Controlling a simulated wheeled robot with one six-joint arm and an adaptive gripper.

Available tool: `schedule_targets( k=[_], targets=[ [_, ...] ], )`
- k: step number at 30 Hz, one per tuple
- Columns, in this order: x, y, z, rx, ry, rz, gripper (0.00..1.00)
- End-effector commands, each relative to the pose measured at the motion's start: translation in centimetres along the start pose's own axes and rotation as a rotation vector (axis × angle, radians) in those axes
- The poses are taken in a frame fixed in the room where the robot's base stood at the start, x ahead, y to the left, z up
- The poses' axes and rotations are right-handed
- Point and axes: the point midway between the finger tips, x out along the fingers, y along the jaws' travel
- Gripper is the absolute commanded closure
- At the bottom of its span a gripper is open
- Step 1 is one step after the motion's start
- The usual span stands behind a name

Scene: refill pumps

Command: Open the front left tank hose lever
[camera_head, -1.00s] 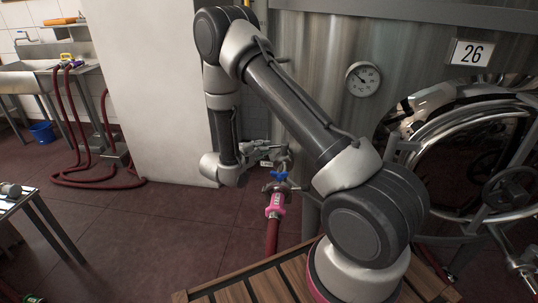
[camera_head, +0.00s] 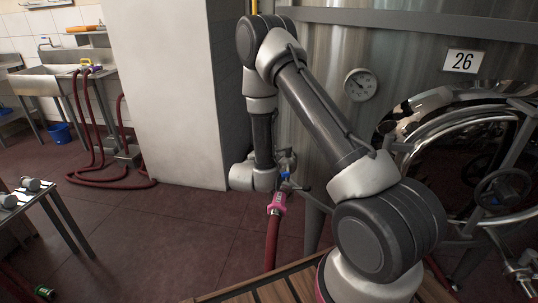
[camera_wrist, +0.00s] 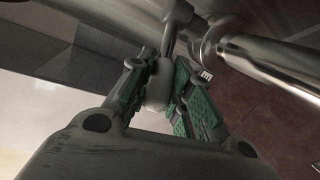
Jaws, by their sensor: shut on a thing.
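The hose valve sits low on the steel tank (camera_head: 330,60), with a blue part (camera_head: 285,176) showing. A pink coupling (camera_head: 277,203) and a red hose (camera_head: 271,243) hang below it. My gripper (camera_head: 286,160) is at the valve, and its fingers are hard to make out there. In the wrist view, my gripper (camera_wrist: 166,78) has its green-padded fingers on both sides of a pale grey rounded lever end (camera_wrist: 157,92) and is shut on it. The lever's stem runs up toward a round metal fitting. The lever is mostly hidden in the head view.
A white pillar (camera_head: 172,90) stands left of the arm. The tank's round hatch and handwheel (camera_head: 503,190) are on the right. A slatted wooden platform (camera_head: 270,287) lies below. Red hoses (camera_head: 100,180) lie by the sink, and a metal table (camera_head: 45,200) is at left.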

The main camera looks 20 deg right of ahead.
Motion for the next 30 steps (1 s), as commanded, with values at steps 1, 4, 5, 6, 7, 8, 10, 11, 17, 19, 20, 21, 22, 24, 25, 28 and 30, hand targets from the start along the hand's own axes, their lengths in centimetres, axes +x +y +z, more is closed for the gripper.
schedule_targets(
  k=[1,4,5,6,7,8,10,11,17,19,20,21,22,24,25,28,30],
  targets=[
    [-0.1,-0.3,0.1,-0.004,-0.001,-0.006,1.0],
    [-0.1,-0.3,0.1,-0.004,-0.001,-0.007,0.74],
    [-0.1,-0.3,0.1,-0.004,-0.001,-0.007,0.69],
    [-0.1,-0.3,0.1,-0.003,-0.001,-0.006,0.61],
    [-0.1,-0.2,0.1,-0.003,-0.001,-0.006,0.57],
    [-0.1,-0.2,0.1,-0.003,-0.001,-0.005,0.57],
    [-0.1,-0.2,0.1,-0.002,-0.001,-0.004,0.57],
    [-0.1,-0.2,0.1,-0.002,-0.001,-0.004,0.57],
    [-0.2,-0.1,0.0,-0.002,-0.001,-0.003,0.57],
    [-0.7,-0.1,-0.1,-0.002,0.001,-0.002,0.57],
    [-1.1,-0.1,-0.1,-0.003,0.001,-0.002,0.57],
    [-1.7,-0.1,-0.1,-0.004,0.001,-0.003,0.57],
    [-2.3,-0.1,-0.1,-0.004,0.002,-0.002,0.57],
    [-3.8,-0.1,-0.1,-0.003,0.003,-0.002,0.57],
    [-4.5,-0.1,-0.2,-0.004,0.004,-0.002,0.57],
    [-6.9,-0.1,-0.1,-0.004,0.004,-0.003,0.57],
    [-8.3,-0.1,-0.1,-0.004,0.005,-0.002,0.57]
  ],
)
